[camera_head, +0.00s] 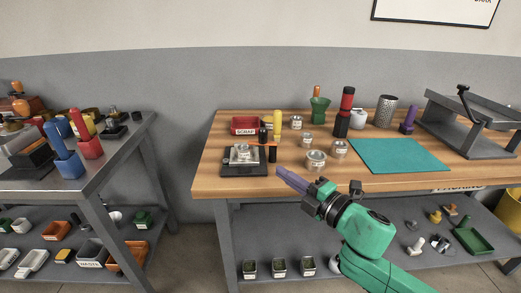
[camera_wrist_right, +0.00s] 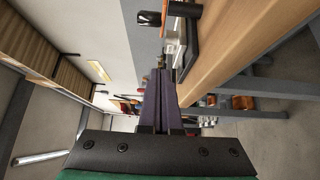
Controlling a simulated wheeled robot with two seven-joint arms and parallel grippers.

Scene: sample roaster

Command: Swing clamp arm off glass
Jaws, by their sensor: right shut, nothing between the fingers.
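A dark clamp base (camera_head: 232,170) stands near the front left of the wooden table. A clear glass (camera_head: 243,153) with a pale label sits on it. The orange clamp arm (camera_head: 258,146) reaches across the top of the glass, with a black grip (camera_head: 272,154) at its right end. My right gripper (camera_head: 283,175) is shut and empty, its purple fingers close to the right front of the clamp base. In the right wrist view, the shut fingers (camera_wrist_right: 163,75) point toward the clamp's black parts (camera_wrist_right: 185,10) at the top. My left gripper is out of view.
A red scrap bin (camera_head: 245,126) and a yellow bottle (camera_head: 277,120) stand behind the clamp. Small glass jars (camera_head: 316,161) stand to its right, near my right arm. A teal mat (camera_head: 400,156) lies farther right. A metal bench (camera_head: 95,155) stands left, across a gap.

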